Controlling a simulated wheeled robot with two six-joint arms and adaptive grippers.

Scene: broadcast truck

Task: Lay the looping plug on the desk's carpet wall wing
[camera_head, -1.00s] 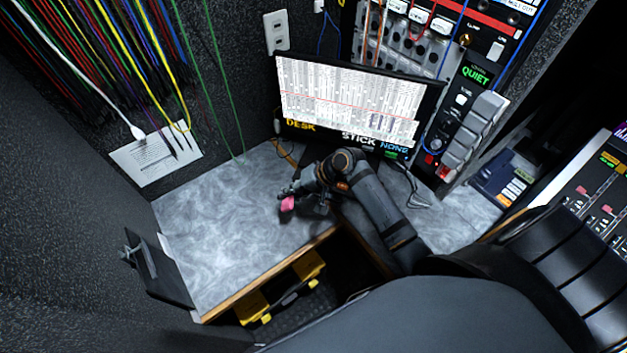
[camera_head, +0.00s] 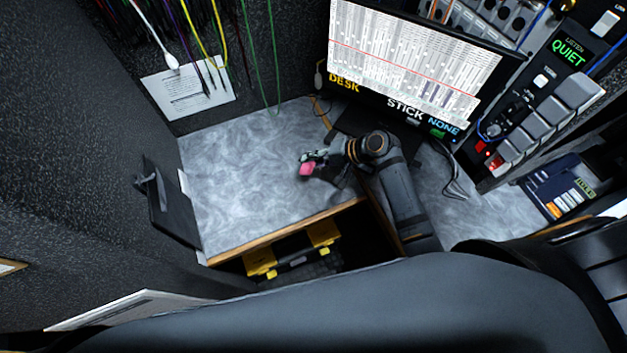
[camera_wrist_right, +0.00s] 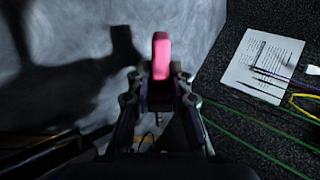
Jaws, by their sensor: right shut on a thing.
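A small pink plug (camera_head: 306,169) is in my right gripper (camera_head: 312,160), which is shut on it over the grey marbled desk wing (camera_head: 235,160). In the right wrist view the pink plug (camera_wrist_right: 161,56) sticks out between the two fingertips of the gripper (camera_wrist_right: 158,85). The grey desk top (camera_wrist_right: 60,40) shows behind it, with the arm's shadow on it. The plug appears held above the surface, though the exact gap cannot be told. The dark carpet wall (camera_head: 290,60) rises behind the wing. My left gripper is not in view.
A printed sheet (camera_head: 187,92) is on the carpet wall, with coloured cables (camera_head: 215,40) hanging over it. A monitor (camera_head: 410,65) stands behind my right arm. A dark panel (camera_head: 170,205) stands at the wing's left end. A yellow and black case (camera_head: 290,255) sits below. The wing's left part is bare.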

